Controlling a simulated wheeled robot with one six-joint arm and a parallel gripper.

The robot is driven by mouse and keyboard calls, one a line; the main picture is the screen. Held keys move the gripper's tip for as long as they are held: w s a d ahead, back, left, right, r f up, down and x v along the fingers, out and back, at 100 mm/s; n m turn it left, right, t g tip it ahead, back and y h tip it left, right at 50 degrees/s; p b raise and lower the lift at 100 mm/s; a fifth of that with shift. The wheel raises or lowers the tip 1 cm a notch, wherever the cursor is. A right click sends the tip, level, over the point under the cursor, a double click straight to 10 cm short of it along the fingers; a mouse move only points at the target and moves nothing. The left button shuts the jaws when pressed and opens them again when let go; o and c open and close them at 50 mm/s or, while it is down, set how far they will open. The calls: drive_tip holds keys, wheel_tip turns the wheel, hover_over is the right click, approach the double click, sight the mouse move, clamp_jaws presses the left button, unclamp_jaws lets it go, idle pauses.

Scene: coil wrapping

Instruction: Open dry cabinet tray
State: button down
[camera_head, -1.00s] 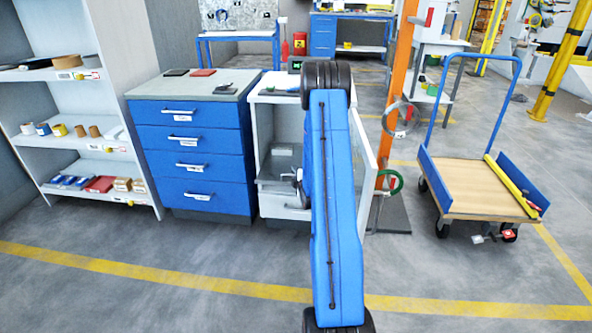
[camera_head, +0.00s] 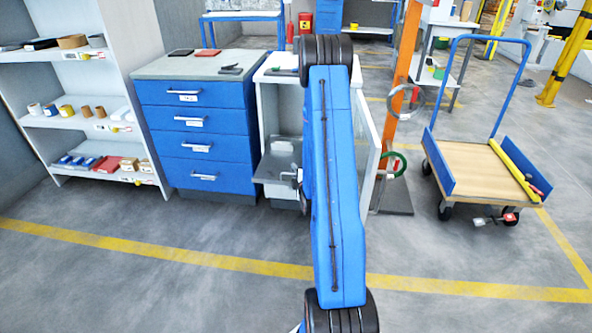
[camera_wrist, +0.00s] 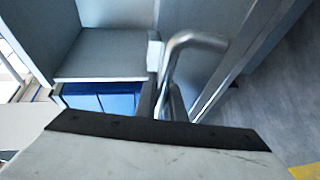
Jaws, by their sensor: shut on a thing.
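The white dry cabinet (camera_head: 259,112) stands right of the blue drawer unit, with its door (camera_head: 367,140) open to the right. A grey tray (camera_head: 281,160) juts out of the cabinet's front, low down. My gripper (camera_head: 294,179) is at the tray's front, partly hidden by my arm, and is shut on the tray handle. In the wrist view a bent metal handle (camera_wrist: 190,42) stands at the centre, with the grey tray floor (camera_wrist: 100,53) to its left. The fingertips do not show clearly there.
The blue drawer unit (camera_head: 199,130) stands close on the left, beside a shelf (camera_head: 85,125) with small goods. An orange post (camera_head: 404,70) with hanging coils stands right of the door. A flat trolley (camera_head: 482,172) is further right. The floor in front is clear.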

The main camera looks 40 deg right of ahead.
drive_tip(key=c, duration=2.1)
unclamp_jaws()
